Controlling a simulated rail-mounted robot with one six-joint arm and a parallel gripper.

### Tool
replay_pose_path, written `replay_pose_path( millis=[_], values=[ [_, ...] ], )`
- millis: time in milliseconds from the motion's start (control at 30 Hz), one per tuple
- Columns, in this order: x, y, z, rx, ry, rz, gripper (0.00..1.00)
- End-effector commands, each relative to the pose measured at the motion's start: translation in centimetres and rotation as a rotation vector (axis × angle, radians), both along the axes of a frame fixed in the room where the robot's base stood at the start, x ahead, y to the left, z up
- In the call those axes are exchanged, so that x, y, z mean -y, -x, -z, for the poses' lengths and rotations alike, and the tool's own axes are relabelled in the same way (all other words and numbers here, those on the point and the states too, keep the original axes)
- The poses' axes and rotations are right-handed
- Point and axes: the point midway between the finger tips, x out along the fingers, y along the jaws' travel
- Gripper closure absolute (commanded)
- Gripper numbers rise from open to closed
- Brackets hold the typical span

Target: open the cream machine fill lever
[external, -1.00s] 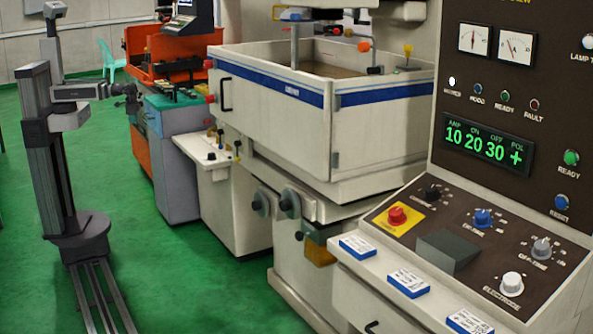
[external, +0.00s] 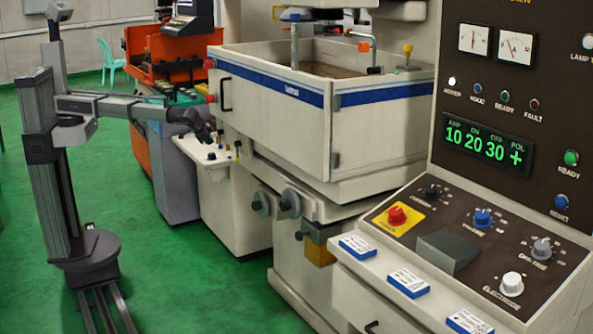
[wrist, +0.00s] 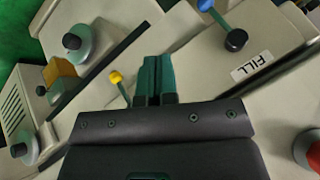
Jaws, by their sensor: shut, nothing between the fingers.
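The fill lever (wrist: 222,25) is a thin green rod with a blue knob at the top edge of the wrist view and a black round hub. It stands beside the white FILL label (wrist: 251,67) on the cream machine's pale panel. My gripper (wrist: 153,60) is shut and empty, its dark green fingers left of the lever and apart from it in the picture. In the external view my gripper (external: 205,135) is over the small control shelf (external: 207,157) on the cream machine's left side. The lever is too small to make out clearly there.
A yellow-knobbed lever (wrist: 117,77) stands just left of my fingers. A red button (wrist: 314,150) is at the right edge of the wrist view. Grey handwheels (wrist: 66,44) lie to the left. The cream tank (external: 270,110) rises right of my gripper. Green floor is open around my rail.

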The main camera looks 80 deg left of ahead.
Motion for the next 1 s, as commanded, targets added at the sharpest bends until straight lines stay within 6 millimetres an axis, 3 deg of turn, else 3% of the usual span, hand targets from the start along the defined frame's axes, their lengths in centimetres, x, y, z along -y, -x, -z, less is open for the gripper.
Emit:
replay_pose_path(
  millis=[300, 467, 867, 1000],
  values=[
    [-0.2, 0.1, 0.2, 0.002, 0.007, -0.009, 1.00],
    [-0.8, -0.5, 1.7, 0.002, 0.006, -0.008, 1.00],
    [-4.7, -4.0, 8.8, 0.001, 0.007, -0.010, 1.00],
    [-7.1, -4.1, 7.6, 0.001, 0.006, -0.009, 1.00]
  ],
)
